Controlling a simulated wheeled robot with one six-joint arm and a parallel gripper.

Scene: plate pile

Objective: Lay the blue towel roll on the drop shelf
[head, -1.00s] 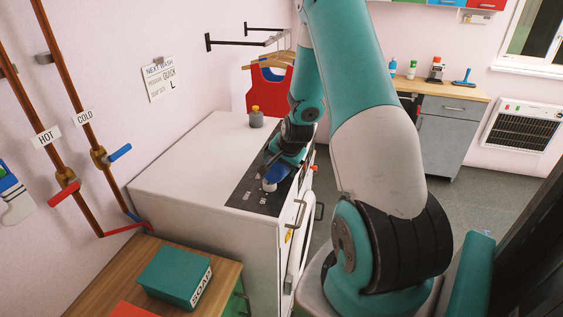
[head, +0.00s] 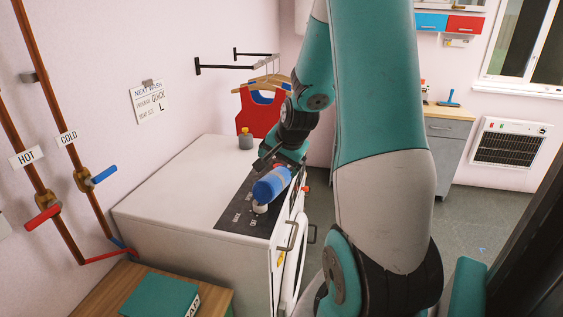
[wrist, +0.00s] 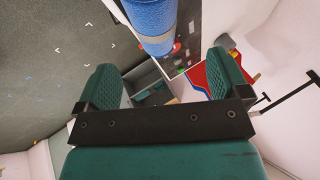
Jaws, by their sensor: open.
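The blue towel roll (head: 271,184), with a paler band, shows tilted above the dark control panel (head: 238,216) of the white machine, beside a white knob (head: 260,208). I cannot tell whether it touches the panel. My gripper (head: 277,160) is just behind and above it in the head view. In the wrist view the roll (wrist: 150,20) is at the top edge, partly cut off, beyond the fingertips. The fingers of my gripper (wrist: 165,75) are spread with nothing held between them. I cannot pick out a drop shelf in either view.
The machine's white top (head: 185,180) is mostly clear, with a small grey bottle (head: 245,140) at the back. A red vest (head: 262,115) hangs behind. Pipes with valves run down the left wall. A green soap box (head: 160,295) sits on a wooden table at front left.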

